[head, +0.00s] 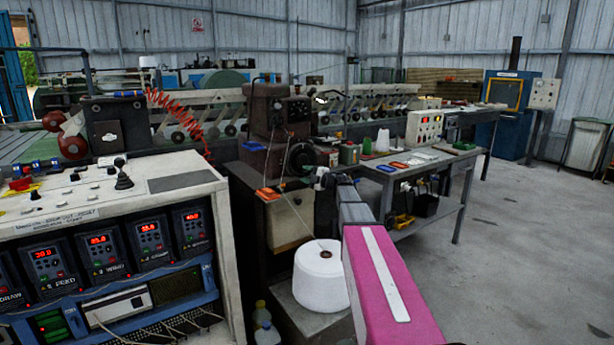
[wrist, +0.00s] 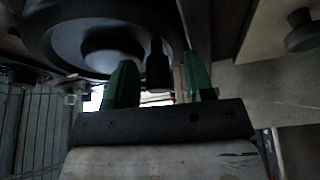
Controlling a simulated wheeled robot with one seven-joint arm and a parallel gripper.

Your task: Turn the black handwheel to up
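The black handwheel (head: 302,157) sits on the side of the brown machine (head: 275,115) in the head view. In the wrist view the handwheel (wrist: 62,42) fills the upper left, its rim and hub showing, with a dark handle (wrist: 157,68) standing out near its right edge. My gripper (wrist: 160,75) has two green fingers, spread apart. The handle lies between them, with a gap visible on each side. In the head view my arm reaches toward the handwheel, and the fingers are too small to make out.
A white thread cone (head: 321,275) stands below my arm. A control cabinet (head: 110,210) with red displays is at the left. A workbench (head: 425,165) with small items stands to the right. Clear floor (head: 540,240) lies at the far right.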

